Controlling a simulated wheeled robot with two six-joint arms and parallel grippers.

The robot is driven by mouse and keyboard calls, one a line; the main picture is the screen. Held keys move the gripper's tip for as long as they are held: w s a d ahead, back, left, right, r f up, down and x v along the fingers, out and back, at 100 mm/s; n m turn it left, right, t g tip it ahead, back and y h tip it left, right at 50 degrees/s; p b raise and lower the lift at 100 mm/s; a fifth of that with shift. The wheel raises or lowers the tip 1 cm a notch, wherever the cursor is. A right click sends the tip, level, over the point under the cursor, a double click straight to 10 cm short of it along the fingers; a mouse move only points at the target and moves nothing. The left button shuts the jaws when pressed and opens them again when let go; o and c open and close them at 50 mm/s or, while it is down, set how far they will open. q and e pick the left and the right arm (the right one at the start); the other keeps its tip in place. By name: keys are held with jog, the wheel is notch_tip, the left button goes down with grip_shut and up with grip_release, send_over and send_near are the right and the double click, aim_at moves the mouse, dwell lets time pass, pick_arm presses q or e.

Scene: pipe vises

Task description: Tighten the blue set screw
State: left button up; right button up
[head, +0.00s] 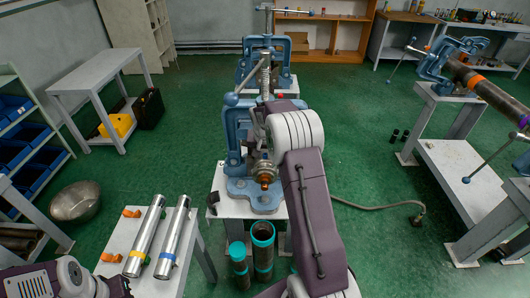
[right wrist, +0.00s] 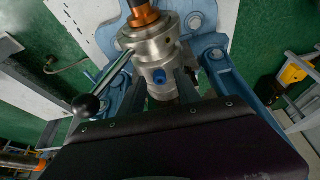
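An orange and dark shaft (right wrist: 143,14) comes out of the collar's top. The collar sits in a blue pipe vise (right wrist: 212,60); in the head view the vise (head: 236,125) stands on a white stand, partly hidden by my right arm. My right gripper is close to the collar; its dark body fills the bottom of the right wrist view, and its fingertips are not clear. Only part of my left arm shows at lower left.
A bar with a black ball end (right wrist: 86,105) sticks out beside the collar. Two silver tubes (head: 146,235) lie on a white table at left. Two teal-rimmed pipes (head: 262,252) stand below the vise. Another vise (head: 450,60) holds a long pipe at right.

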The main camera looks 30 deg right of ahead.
grip_shut()
jog(key=shift+a+m+h, duration=0.1)
jog(key=shift+m+h, duration=0.2)
jog(key=shift+m, duration=0.5)
jog(key=shift+m+b, duration=0.3)
jog(key=shift+m, duration=0.1)
jog(key=shift+g, duration=0.3)
grip_release()
jog(key=shift+r, duration=0.15)
